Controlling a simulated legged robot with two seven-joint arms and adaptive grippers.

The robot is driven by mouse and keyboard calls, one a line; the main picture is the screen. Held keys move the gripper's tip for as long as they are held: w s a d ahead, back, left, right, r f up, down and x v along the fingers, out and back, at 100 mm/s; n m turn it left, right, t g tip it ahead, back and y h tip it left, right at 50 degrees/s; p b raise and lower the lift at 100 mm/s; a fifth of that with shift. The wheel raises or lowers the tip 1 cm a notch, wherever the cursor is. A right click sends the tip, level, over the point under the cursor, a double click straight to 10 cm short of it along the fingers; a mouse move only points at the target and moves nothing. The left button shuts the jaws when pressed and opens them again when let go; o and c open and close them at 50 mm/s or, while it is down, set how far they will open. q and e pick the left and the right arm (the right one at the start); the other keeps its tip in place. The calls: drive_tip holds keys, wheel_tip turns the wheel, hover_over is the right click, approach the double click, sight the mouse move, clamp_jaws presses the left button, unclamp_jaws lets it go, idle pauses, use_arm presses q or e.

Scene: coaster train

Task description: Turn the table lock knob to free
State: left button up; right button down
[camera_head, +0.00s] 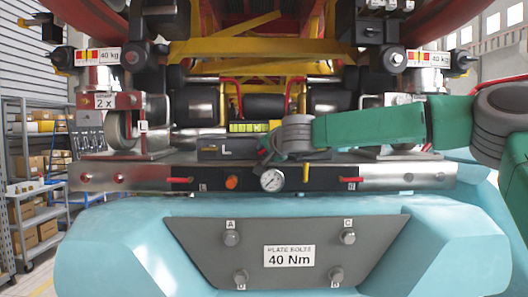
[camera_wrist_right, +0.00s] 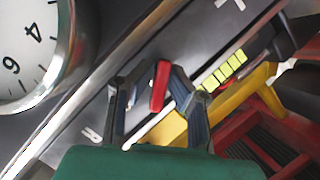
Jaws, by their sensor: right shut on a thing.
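A small red lever-like knob (camera_wrist_right: 159,87) stands between the two dark fingers of my right gripper (camera_wrist_right: 153,100) in the wrist view. The gripper is shut on it. In the head view my right arm comes in from the right, and the right gripper (camera_head: 266,146) is at the dark block (camera_head: 222,150) marked L, above the gauge. There the gripper and wrist hide the knob, so its turned position cannot be read. White marks show on the dark surface near the fingers in the wrist view. My left gripper is not in view.
A round gauge (camera_head: 271,180) and an orange button (camera_head: 231,182) sit on the dark front panel below the gripper. The gauge also shows close by in the wrist view (camera_wrist_right: 27,50). A yellow-green segmented strip (camera_head: 249,127) lies behind. A grey bolted plate (camera_head: 290,225) is below.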

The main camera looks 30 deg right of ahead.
drive_tip(key=shift+n+p, duration=0.3)
drive_tip(key=shift+p, duration=0.3)
drive_tip(key=shift+n+g+h+p, duration=0.3)
drive_tip(key=shift+n+g+p, duration=0.1)
drive_tip(key=shift+n+p, duration=0.1)
drive_tip(key=shift+n+g+h, duration=0.3)
drive_tip(key=shift+n+g, duration=0.1)
drive_tip(key=shift+n, duration=0.2)
drive_tip(key=shift+d+f+n+g+h, duration=0.1)
drive_tip(key=shift+n+g+h, duration=0.35)
drive_tip(key=shift+n, duration=0.65)
drive_tip(key=shift+n+h, duration=0.25)
drive_tip(key=shift+n, duration=0.05)
drive_tip(key=c, duration=1.9)
unclamp_jaws()
